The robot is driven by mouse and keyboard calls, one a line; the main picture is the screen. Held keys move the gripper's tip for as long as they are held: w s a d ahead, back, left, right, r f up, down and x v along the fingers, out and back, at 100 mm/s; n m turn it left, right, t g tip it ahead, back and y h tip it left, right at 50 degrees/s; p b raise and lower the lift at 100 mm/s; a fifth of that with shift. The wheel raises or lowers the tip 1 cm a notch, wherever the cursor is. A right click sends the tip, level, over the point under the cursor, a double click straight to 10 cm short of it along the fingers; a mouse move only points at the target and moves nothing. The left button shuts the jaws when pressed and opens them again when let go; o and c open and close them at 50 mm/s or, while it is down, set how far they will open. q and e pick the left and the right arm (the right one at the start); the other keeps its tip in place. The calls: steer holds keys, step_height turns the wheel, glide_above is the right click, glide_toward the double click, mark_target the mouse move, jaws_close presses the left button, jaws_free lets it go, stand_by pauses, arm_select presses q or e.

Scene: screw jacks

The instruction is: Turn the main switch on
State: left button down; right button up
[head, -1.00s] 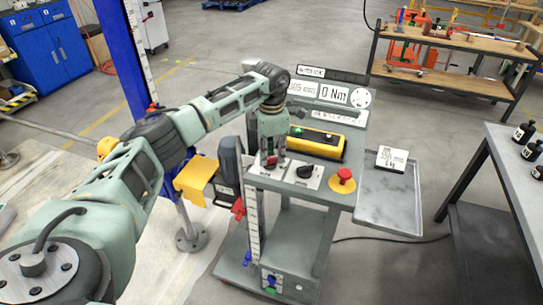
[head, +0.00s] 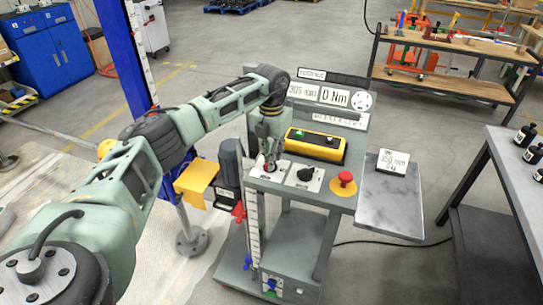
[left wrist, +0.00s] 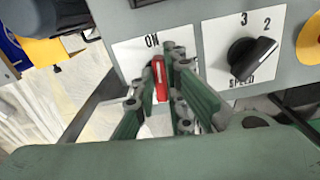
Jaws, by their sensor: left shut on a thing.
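The main switch (left wrist: 160,80) is a red knob on a white plate marked "ON" (left wrist: 152,41). In the left wrist view its white line points up, towards the "ON" mark. My left gripper (left wrist: 160,95) is shut on the knob, with green-grey fingers on both sides of it. In the head view, my left gripper (head: 268,155) points down at the left of the control panel and mostly hides the switch. My right gripper is in neither view.
A black speed knob (head: 305,174) sits right of the switch, and a red emergency button (head: 345,179) on yellow sits farther right. A yellow box (head: 315,146) stands behind them. A grey motor (head: 231,160) is close on the left.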

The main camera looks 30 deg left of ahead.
arm_select(q)
steer(key=shift+w+a+r+n, duration=0.1)
steer(key=shift+r+n, duration=0.1)
steer(key=shift+n, duration=0.5)
steer(key=c, duration=1.9)
jaws_free()
steer(key=shift+c, duration=0.2)
steer(key=shift+o, duration=0.7)
steer(key=shift+f, duration=0.15)
step_height(320, 180, up, 12)
